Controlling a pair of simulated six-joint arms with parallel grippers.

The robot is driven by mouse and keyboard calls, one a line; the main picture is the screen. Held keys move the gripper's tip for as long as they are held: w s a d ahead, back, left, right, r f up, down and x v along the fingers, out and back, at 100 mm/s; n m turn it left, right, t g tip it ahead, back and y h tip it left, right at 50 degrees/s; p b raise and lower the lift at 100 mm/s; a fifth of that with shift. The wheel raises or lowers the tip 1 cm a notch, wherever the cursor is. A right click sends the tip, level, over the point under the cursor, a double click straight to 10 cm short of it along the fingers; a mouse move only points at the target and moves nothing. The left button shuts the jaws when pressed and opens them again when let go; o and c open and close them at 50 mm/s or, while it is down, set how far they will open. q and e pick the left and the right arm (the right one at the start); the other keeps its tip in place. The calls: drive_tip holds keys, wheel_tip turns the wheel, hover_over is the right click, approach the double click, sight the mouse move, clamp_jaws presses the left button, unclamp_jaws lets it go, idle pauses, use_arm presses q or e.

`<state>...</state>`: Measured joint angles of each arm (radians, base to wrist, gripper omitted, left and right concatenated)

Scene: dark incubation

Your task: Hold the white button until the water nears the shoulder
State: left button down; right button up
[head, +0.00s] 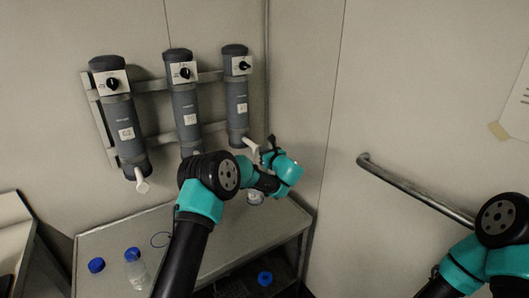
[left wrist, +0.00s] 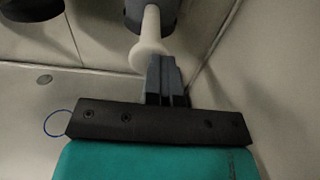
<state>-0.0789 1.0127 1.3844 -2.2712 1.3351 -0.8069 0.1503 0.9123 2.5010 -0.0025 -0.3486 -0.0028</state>
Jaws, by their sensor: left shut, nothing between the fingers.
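Three dark grey cylinders hang on the wall rack, each with a white piece at its lower end. The right cylinder (head: 236,105) has a white button-like piece (head: 251,145) at its foot, which shows as a white stem with a rounded end (left wrist: 149,48) in the left wrist view. My left gripper (head: 268,150) is shut and empty, its fingertips (left wrist: 162,62) right at that white end; I cannot tell whether they press it. A small clear vessel (head: 255,197) stands on the bench below, partly hidden by my arm; its water level cannot be made out. My right gripper is out of view.
A clear bottle with a blue cap (head: 136,271), a loose blue cap (head: 96,265) and a thin blue ring (head: 160,240) are on the grey bench (head: 105,241). Another blue cap (head: 265,278) shows lower down. A metal rail (head: 415,190) runs along the right wall.

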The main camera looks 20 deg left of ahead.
use_arm(q)
drive_tip(key=v, duration=1.4)
